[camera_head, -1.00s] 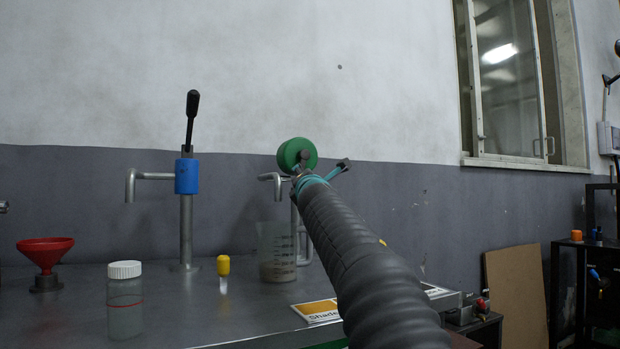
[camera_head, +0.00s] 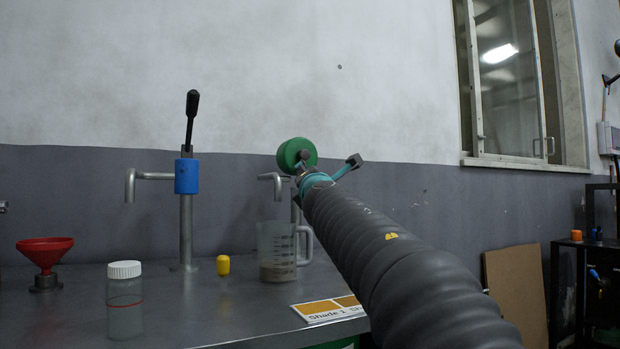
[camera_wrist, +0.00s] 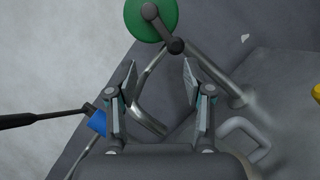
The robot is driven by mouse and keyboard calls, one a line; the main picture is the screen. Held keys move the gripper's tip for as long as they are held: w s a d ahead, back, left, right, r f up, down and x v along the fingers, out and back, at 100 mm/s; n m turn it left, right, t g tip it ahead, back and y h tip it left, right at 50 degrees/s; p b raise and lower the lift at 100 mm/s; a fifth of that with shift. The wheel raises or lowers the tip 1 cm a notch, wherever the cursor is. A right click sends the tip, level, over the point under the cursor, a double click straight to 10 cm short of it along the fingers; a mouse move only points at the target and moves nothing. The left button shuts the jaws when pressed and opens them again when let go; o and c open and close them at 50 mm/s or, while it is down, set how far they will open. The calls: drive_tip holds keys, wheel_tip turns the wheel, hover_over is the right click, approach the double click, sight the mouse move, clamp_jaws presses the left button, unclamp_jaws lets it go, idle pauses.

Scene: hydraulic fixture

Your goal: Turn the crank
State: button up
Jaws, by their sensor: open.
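The crank is a green round body (camera_head: 297,153) at the top of a grey pipe, right of the blue-collared tap in the head view. In the wrist view the green body (camera_wrist: 150,18) is at the top, and a dark crank arm (camera_wrist: 161,27) slants from it to a round dark knob (camera_wrist: 176,46). My gripper (camera_wrist: 158,84) is open and empty. Its two fingers point toward the crank, with the knob just beyond and between them. I see no contact. In the head view my arm hides part of the pipe and most of the gripper.
A blue-collared tap (camera_head: 187,177) with a black lever stands left. A measuring jug (camera_head: 277,250), yellow cap (camera_head: 223,265), white-lidded jar (camera_head: 125,290), red funnel (camera_head: 45,250) and shade card (camera_head: 328,310) are on the metal bench (camera_head: 220,318). The wall is close behind.

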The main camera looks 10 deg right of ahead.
drive_tip(key=shift+s+a, duration=0.1)
drive_tip(key=shift+s, duration=0.8)
